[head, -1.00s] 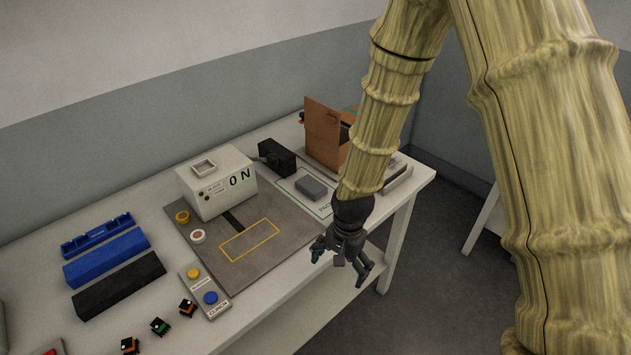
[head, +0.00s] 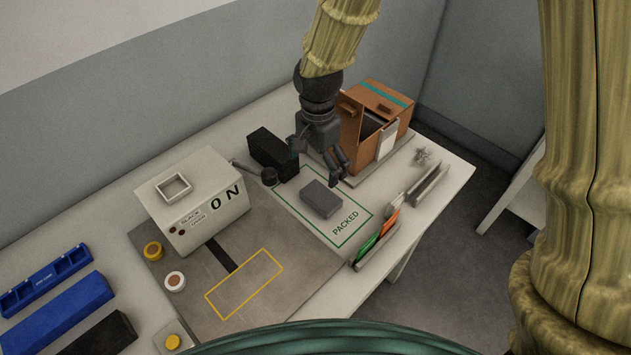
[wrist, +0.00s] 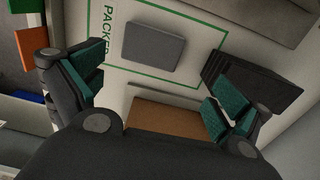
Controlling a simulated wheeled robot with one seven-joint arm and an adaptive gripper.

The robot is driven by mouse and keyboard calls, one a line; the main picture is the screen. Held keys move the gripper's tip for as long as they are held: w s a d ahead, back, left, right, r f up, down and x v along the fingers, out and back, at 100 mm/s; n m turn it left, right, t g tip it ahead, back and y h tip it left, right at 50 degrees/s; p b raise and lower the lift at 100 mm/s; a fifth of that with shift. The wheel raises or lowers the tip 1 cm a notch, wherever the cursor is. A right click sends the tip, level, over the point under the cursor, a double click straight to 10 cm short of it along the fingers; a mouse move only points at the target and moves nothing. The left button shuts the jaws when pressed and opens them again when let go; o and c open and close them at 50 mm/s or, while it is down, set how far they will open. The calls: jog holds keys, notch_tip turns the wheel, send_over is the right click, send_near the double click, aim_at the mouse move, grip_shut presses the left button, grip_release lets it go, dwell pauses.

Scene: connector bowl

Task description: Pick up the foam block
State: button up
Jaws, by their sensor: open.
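The foam block (head: 321,199) is a grey rectangular block lying flat inside a green outlined area marked PACKED on the table. It also shows in the wrist view (wrist: 153,46), beyond and between my fingers. My gripper (head: 318,167) is open and empty. It hangs above the table just behind the foam block in the head view, apart from it. In the wrist view my two fingers (wrist: 153,95) with green pads are spread wide. Nothing hides the block.
A brown box (head: 376,120) stands behind right of my gripper. A black block (head: 273,153) is to the left, near a white ON box (head: 193,200). A rack (head: 376,240) with orange and green cards lies at the front right.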

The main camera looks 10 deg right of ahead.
aim_at(321, 195)
jog(key=shift+s+f, duration=0.2)
jog(key=shift+f, duration=0.05)
jog(key=s+f, duration=0.1)
jog(key=s+f+p, duration=0.1)
jog(key=s, duration=0.1)
jog(key=shift+s+d, duration=0.15)
jog(key=shift+d, duration=0.05)
jog(key=shift+w+f, duration=0.2)
jog(key=shift+f, duration=0.1)
jog(key=w+f, duration=0.2)
jog(key=shift+w+f, duration=0.1)
jog(key=shift+w, duration=0.2)
jog(key=shift+s+d+f+p, duration=0.15)
jog(key=shift+s+f+p, duration=0.45)
jog(key=shift+s+p, duration=0.15)
jog(key=f, duration=0.1)
jog(key=w+f, duration=0.1)
jog(key=f, duration=0.1)
jog(key=shift+w+p, duration=0.15)
jog(key=shift+p, duration=0.15)
jog(key=shift+s, duration=0.35)
jog(key=shift+w+f, duration=0.15)
jog(key=shift+c, duration=0.8)
jog(key=c, duration=0.5)
